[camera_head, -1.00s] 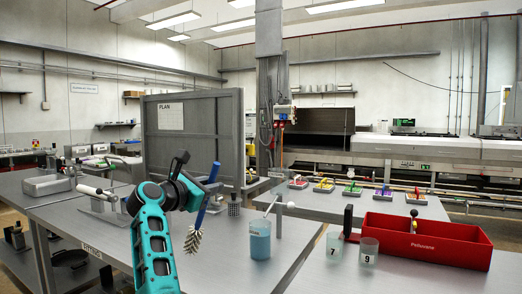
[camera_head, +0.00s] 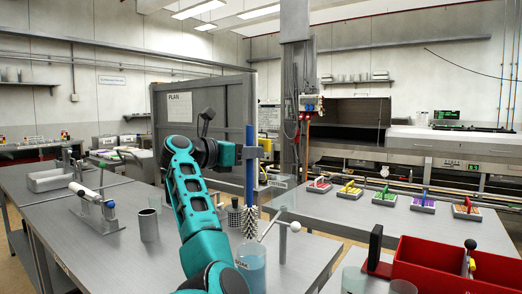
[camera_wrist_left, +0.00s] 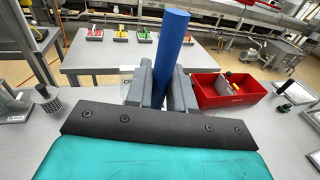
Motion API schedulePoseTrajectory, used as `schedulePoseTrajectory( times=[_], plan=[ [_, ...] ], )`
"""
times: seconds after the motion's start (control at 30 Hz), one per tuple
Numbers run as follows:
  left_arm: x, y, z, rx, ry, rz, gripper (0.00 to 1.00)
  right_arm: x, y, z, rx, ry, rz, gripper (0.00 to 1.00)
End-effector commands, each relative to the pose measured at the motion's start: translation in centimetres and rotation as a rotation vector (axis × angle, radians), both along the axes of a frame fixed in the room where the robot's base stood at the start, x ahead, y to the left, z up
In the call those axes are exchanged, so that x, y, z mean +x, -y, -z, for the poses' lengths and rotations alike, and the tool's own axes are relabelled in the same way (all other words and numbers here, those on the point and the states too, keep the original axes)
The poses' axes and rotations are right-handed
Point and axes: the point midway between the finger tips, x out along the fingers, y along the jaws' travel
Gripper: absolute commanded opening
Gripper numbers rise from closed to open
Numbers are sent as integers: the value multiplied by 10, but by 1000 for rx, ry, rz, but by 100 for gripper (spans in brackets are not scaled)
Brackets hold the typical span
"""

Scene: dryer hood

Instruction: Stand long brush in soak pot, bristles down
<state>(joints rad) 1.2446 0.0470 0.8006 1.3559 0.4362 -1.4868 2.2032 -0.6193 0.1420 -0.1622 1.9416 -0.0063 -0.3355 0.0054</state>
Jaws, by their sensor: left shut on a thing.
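My left gripper (camera_head: 250,152) is shut on the upper handle; in the left wrist view the fingers (camera_wrist_left: 162,90) clamp the blue handle (camera_wrist_left: 172,42) from both sides. The soak pot (camera_head: 251,268) is a clear beaker with blue liquid, at the lower middle of the head view. The bristles appear just above the pot's rim in the picture; whether they are over it or behind it I cannot tell. My right gripper is not in view.
A perforated metal cup (camera_head: 234,217) stands close behind the pot. A grey metal cup (camera_head: 148,225) is left of my arm. A red bin (camera_head: 440,268) sits at the right.

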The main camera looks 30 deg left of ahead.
Motion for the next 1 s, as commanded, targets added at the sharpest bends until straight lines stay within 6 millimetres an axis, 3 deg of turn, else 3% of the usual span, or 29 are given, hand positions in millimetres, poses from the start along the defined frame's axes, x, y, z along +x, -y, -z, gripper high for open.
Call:
schedulePoseTrajectory(
  times=[0.43, 1.0],
  plan=[
    [-1, -1, -2, -10, 3, 2, 0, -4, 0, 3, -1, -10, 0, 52],
    [-1, 0, 50, -9, 2, 2, 0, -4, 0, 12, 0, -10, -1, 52]
  ],
)
